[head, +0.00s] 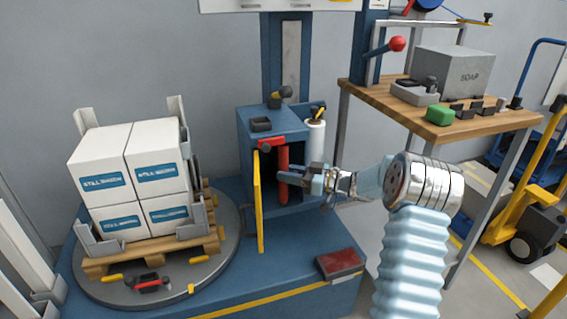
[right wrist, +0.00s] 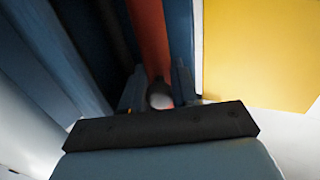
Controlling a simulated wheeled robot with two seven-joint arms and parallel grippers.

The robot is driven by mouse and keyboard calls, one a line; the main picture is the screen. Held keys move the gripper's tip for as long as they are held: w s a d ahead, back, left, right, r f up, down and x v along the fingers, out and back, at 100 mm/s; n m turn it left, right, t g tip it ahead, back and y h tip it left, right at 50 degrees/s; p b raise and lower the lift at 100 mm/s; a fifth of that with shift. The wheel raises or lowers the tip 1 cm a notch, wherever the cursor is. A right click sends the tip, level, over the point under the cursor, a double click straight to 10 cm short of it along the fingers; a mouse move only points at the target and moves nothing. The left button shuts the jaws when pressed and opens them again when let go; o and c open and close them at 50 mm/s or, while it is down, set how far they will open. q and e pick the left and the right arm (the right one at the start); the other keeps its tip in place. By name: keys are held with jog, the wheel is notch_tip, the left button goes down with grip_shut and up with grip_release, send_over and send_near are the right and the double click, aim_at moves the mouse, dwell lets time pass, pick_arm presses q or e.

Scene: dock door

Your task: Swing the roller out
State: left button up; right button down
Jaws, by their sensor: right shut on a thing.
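The red upright roller (head: 283,160) stands in the opening of the blue cabinet (head: 257,125), behind a yellow door or guard (head: 258,205) seen nearly edge-on. My right gripper (head: 287,178) reaches in from the right and is shut on the red roller near its lower half. In the right wrist view the red roller (right wrist: 150,45) runs down between the dark fingers (right wrist: 158,92), with a round pale end showing between them. The yellow panel (right wrist: 255,50) is close on the right there. My left gripper is not in view.
White boxes (head: 140,175) sit on a wooden pallet on a round grey turntable (head: 200,275) at left. A white roll (head: 316,142) stands at the cabinet's right side. A wooden bench (head: 440,122) is behind my right arm. A dark red pad (head: 340,262) lies on the blue base in front.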

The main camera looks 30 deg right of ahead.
jog(key=shift+s+d+r+n+g+y+p, duration=0.1)
jog(key=shift+s+d+n+g+y+p, duration=0.1)
jog(key=shift+n+g+y+p, duration=0.15)
jog(key=shift+s+d+n+g+y+p, duration=0.1)
jog(key=shift+d+n+g+y+p, duration=0.1)
jog(key=shift+n+g+y, duration=0.25)
jog(key=c, duration=0.9)
grip_release()
jog(key=shift+c, duration=0.2)
